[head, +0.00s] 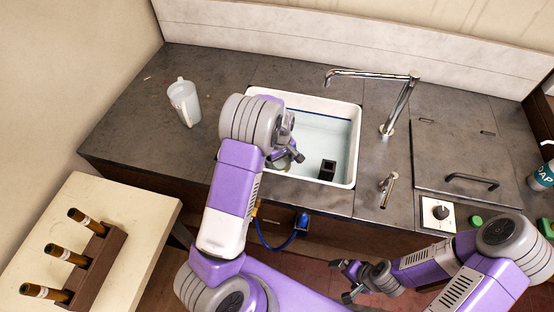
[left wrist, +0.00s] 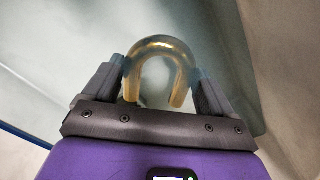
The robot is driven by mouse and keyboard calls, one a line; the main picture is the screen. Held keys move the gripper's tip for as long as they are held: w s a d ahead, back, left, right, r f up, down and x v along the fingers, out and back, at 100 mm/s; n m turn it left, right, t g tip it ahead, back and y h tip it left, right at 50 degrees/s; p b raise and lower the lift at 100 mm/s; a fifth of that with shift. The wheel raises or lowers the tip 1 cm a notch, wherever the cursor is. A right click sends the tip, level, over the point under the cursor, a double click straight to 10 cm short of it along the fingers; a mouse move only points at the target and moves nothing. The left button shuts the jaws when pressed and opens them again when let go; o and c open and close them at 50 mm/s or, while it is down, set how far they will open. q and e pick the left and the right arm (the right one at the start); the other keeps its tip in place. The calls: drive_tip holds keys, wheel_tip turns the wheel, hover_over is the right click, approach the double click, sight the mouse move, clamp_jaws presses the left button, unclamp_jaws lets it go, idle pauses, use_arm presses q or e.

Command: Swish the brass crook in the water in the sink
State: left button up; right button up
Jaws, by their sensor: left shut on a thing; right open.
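The white sink (head: 356,118) is set in the dark counter and holds clear water (head: 325,134). My left gripper (head: 292,152) is over or in the left part of the sink. In the left wrist view, the brass crook (left wrist: 160,50), a golden U-shaped tube, sits between the two fingers of my left gripper (left wrist: 160,82), which is shut on it. I cannot tell how deep the crook is in the water. My right gripper (head: 352,281) is open and empty in front of the counter.
A chrome faucet (head: 400,100) stands right of the sink. A small black block (head: 327,170) is in the sink near its front wall. A translucent jug (head: 185,103) stands at the left. A rack (head: 85,262) with dark tubes is on the pale side table. A soap bottle (head: 543,176) is far right.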

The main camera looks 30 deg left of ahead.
use_arm(q)
drive_tip(key=shift+d, duration=0.2)
drive_tip(key=shift+a, duration=0.15)
drive_tip(key=shift+s+a, duration=0.15)
drive_tip(key=shift+a, duration=0.55)
drive_tip(key=shift+s+a, duration=0.15)
drive_tip(key=shift+a, duration=0.55)
drive_tip(key=shift+d, duration=0.15)
drive_tip(key=shift+w+d, duration=0.2)
drive_tip(key=shift+d, duration=0.5)
drive_tip(key=shift+w+d, duration=0.15)
drive_tip(key=shift+d, duration=0.5)
drive_tip(key=shift+a, duration=0.1)
drive_tip(key=shift+s+a, duration=0.2)
drive_tip(key=shift+a, duration=0.5)
drive_tip(key=shift+s+a, duration=0.15)
drive_tip(key=shift+a, duration=0.55)
drive_tip(key=shift+r, duration=0.1)
